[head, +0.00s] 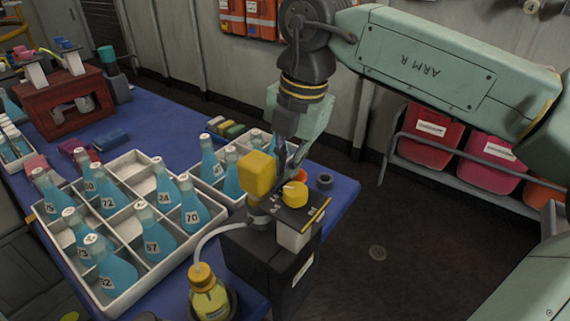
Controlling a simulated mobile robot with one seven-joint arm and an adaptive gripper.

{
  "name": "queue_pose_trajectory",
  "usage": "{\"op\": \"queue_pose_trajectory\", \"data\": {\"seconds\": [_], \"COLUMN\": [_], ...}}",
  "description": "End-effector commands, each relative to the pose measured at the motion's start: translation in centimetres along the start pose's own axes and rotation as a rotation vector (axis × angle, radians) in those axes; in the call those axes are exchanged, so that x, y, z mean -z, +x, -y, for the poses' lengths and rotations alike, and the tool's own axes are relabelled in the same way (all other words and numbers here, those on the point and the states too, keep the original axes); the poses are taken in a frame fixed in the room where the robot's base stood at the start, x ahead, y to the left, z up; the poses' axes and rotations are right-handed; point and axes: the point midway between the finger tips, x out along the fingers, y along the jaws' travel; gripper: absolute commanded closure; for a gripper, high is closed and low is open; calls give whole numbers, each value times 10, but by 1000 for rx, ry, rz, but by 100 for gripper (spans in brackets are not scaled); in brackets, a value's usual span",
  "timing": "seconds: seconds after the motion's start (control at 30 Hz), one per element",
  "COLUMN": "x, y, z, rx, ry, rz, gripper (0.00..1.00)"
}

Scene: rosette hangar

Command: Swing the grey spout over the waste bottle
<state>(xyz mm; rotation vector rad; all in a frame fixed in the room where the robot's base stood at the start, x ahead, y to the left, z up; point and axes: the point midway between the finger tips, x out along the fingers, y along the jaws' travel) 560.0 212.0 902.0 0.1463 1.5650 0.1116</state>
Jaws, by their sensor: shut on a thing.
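My gripper (291,176) points down at the black dispenser box (262,262) near the table's front right corner. Its fingers are shut on the yellow knob (295,195) on the box's dark marked plate, though the contact is partly hidden. A yellow block (259,173) stands just left of the fingers, above a grey round base. The pale grey curved spout (215,232) runs from this base left and down toward a yellow-capped bottle (209,295) of yellow liquid. Its end appears at the cap; whether it touches is unclear. No readable label shows which bottle is the waste bottle.
White divided crates (150,277) with numbered blue bottles fill the blue table (130,122) on the left. A red wooden rack (72,100) stands at the back left. Red bins (430,135) sit on a right-hand shelf.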

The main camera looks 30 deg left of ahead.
Motion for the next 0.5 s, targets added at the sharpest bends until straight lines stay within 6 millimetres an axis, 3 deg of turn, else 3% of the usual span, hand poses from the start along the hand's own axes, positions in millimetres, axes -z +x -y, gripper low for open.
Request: {"op": "queue_pose_trajectory", "data": {"seconds": [0.27,0.3,0.5], "x": [-1,-1,0], "y": [0,0,0], "z": [0,0,0], "rx": [0,0,0], "ry": [2,2,1], "rz": [2,2,1], "gripper": [100,91,78]}}
